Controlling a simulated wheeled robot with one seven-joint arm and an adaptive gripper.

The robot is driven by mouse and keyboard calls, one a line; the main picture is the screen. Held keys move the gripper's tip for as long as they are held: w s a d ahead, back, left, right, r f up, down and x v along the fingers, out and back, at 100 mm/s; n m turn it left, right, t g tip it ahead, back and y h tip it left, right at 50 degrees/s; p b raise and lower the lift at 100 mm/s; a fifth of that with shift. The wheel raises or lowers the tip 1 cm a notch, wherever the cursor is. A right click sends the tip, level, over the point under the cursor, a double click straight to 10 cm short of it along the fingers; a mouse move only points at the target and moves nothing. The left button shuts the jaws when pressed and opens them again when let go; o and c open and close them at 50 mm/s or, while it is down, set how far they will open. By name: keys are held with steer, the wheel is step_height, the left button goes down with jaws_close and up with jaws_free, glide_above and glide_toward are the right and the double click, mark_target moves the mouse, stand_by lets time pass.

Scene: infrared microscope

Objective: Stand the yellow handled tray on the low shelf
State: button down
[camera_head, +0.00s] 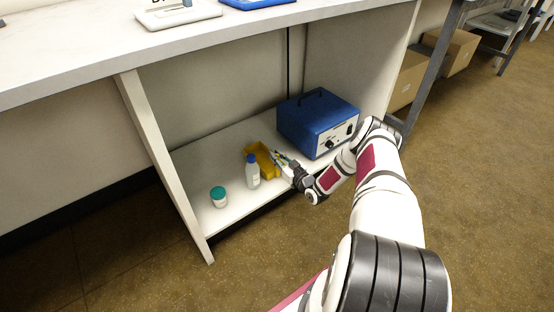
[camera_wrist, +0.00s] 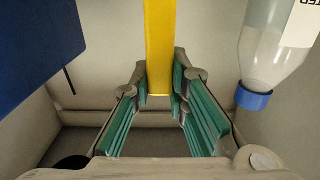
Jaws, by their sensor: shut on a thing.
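The yellow handled tray (camera_head: 262,161) is at the low shelf (camera_head: 240,200), between a white bottle and a blue instrument. In the head view I cannot tell whether it touches the shelf or is held just above it. My gripper (camera_head: 284,163) reaches in from the right and meets the tray's right side. In the wrist view a yellow bar of the tray (camera_wrist: 160,45) runs between the fingertips of my gripper (camera_wrist: 160,88), which is shut on it. The rest of the tray is outside the wrist view, and my gripper covers part of it in the head view.
The blue-capped bottle (camera_head: 252,171) stands close left of the tray; it also shows in the wrist view (camera_wrist: 272,50). A teal-lidded jar (camera_head: 219,197) stands farther left. The blue instrument (camera_head: 318,122) is close on the right. The worktop (camera_head: 120,60) overhangs the shelf.

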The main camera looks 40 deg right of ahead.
steer(key=shift+f, duration=0.1)
steer(key=c, duration=1.6)
jaws_free()
steer(key=shift+o, duration=0.2)
steer(key=s+p, duration=0.4)
steer(key=s, duration=0.8)
steer(key=shift+d, duration=0.25)
